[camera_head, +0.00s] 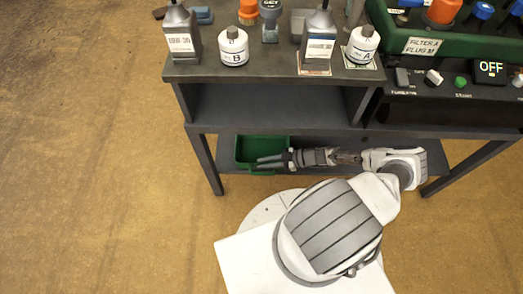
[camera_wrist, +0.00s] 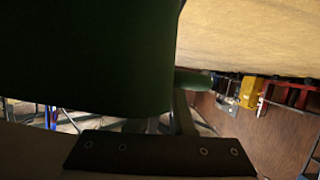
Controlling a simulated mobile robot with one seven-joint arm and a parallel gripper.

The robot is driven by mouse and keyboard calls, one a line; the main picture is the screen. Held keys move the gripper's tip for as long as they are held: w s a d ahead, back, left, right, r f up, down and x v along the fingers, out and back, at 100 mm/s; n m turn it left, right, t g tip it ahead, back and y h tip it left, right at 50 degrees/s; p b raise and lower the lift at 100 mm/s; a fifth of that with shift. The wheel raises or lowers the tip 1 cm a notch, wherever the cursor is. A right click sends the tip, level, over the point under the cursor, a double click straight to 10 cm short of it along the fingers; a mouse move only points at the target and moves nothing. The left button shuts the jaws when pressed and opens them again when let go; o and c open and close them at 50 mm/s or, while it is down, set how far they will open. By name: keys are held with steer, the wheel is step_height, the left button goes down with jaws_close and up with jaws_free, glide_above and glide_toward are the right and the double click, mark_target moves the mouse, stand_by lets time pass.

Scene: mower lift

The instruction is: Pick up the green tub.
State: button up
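The green tub (camera_head: 246,147) sits on the lower shelf of the bench, near its left end. My gripper (camera_head: 259,163) reaches in from the right, and its two fingers overlap the tub in the head view. The fingertips look spread, with green showing between them. In the wrist view a dark green surface of the tub (camera_wrist: 95,60) fills the upper left, very close to the camera. The tub hides much of the fingers there, and I cannot tell whether they touch it.
The lower shelf (camera_head: 225,180) lies under a middle shelf (camera_head: 265,105), which limits room above. The bench top holds bottles, including white bottle B (camera_head: 234,47) and white bottle A (camera_head: 362,45). A bench leg (camera_head: 207,165) stands left of the tub. The floor at left is clear.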

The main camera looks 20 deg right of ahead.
steer(key=shift+c, duration=0.3)
jaws_close()
stand_by(1.1)
